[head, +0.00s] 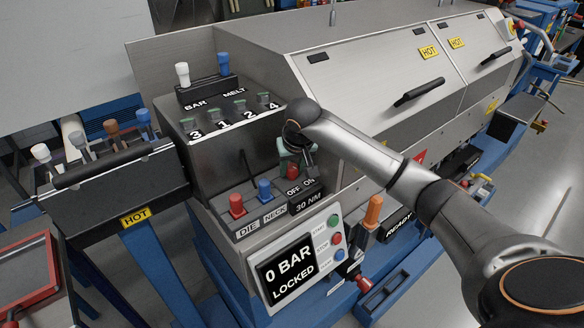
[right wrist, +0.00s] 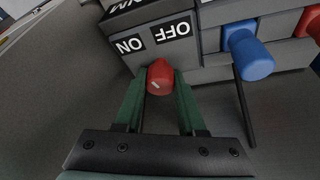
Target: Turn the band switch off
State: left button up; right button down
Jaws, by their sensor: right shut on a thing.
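The band switch is a red knob (head: 292,172) on a grey block with OFF and ON labels (head: 301,186). In the right wrist view the red knob (right wrist: 160,75) sits beside the labels, which appear upside down, and shows a small pale mark. My right gripper (head: 291,152) reaches in from the right over the switch. In the right wrist view its green fingers (right wrist: 160,92) stand on either side of the knob, shut on it. Which label the knob is set to I cannot tell. My left gripper is not in view.
A red plug (head: 236,204) and a blue plug (head: 265,189) stand left of the switch, labelled DIE and NECK. Below is a panel (head: 288,266) reading 0 BAR LOCKED. A black handle bar (head: 113,163) is at left. A dark rod (right wrist: 243,105) hangs beside the fingers.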

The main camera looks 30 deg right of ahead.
aim_at(292, 166)
jog(key=m+h, duration=0.1)
jog(key=m, duration=0.1)
jog(key=m+g, duration=0.1)
jog(key=m, duration=0.2)
jog(key=shift+a+m+h, duration=0.1)
jog(key=shift+m+h, duration=0.2)
jog(key=shift+h, duration=0.1)
jog(key=m+g, duration=0.1)
jog(key=m, duration=0.1)
jog(key=m+g+h, duration=0.1)
jog(key=m, duration=0.2)
jog(key=shift+m, duration=0.3)
jog(key=c, duration=0.5)
grip_release()
jog(key=shift+w+v, duration=0.2)
jog(key=shift+v, duration=1.85)
jog(key=shift+s+r, duration=0.2)
jog(key=shift+r, duration=0.35)
jog(key=v, duration=0.7)
jog(key=shift+a, duration=0.2)
